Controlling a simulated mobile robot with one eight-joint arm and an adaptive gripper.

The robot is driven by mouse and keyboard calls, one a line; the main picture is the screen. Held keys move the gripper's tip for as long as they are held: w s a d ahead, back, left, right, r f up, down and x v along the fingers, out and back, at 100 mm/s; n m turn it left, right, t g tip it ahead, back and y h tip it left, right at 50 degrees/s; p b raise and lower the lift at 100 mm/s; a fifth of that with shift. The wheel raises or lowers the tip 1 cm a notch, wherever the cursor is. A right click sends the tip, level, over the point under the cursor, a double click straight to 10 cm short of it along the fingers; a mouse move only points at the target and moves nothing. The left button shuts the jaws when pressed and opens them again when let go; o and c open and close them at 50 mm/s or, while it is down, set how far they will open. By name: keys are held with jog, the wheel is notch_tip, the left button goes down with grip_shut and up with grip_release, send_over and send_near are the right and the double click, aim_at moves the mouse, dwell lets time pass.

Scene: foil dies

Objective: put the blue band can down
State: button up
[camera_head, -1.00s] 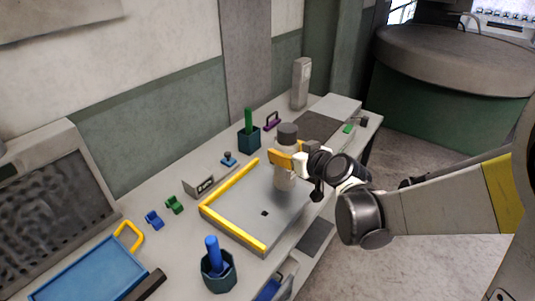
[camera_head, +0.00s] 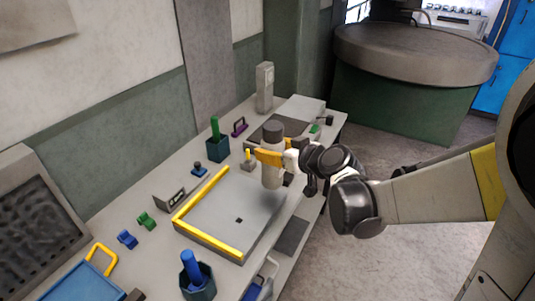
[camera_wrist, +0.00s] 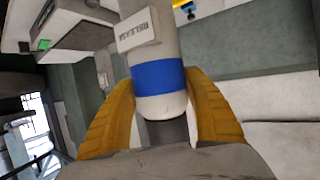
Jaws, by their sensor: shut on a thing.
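The blue band can (camera_head: 271,176) is a pale upright cylinder with a dark grey top. In the wrist view the can (camera_wrist: 150,38) shows its blue band and a label reading "RELEASE". My gripper (camera_head: 269,158) has yellow-orange fingers and is shut on the can. In the wrist view a finger of my gripper (camera_wrist: 160,105) lies on each side of it, around the band. In the head view the can is over the far right part of a grey plate (camera_head: 215,212) with yellow edging. I cannot tell whether its bottom touches the plate.
A dark green cup (camera_head: 217,150) with a green rod stands behind the plate. Another cup (camera_head: 198,285) with a blue rod stands in front. A grey sign (camera_head: 175,197), green block (camera_head: 147,221) and blue block (camera_head: 127,239) lie left.

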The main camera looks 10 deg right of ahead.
jog(key=shift+s+a+r+p, duration=0.1)
jog(key=shift+s+r+p, duration=0.2)
jog(key=shift+s, duration=0.25)
jog(key=w+a+f+b, duration=0.2)
jog(key=a+f+b, duration=0.4)
jog(key=a+f, duration=0.5)
jog(key=shift+w+a, duration=0.15)
jog(key=shift+w, duration=0.25)
jog(key=shift+f+b, duration=0.2)
jog(key=shift+b, duration=0.1)
jog(key=o, duration=0.8)
jog(key=shift+f, duration=0.15)
jog(key=o, duration=0.4)
jog(key=shift+o, duration=0.2)
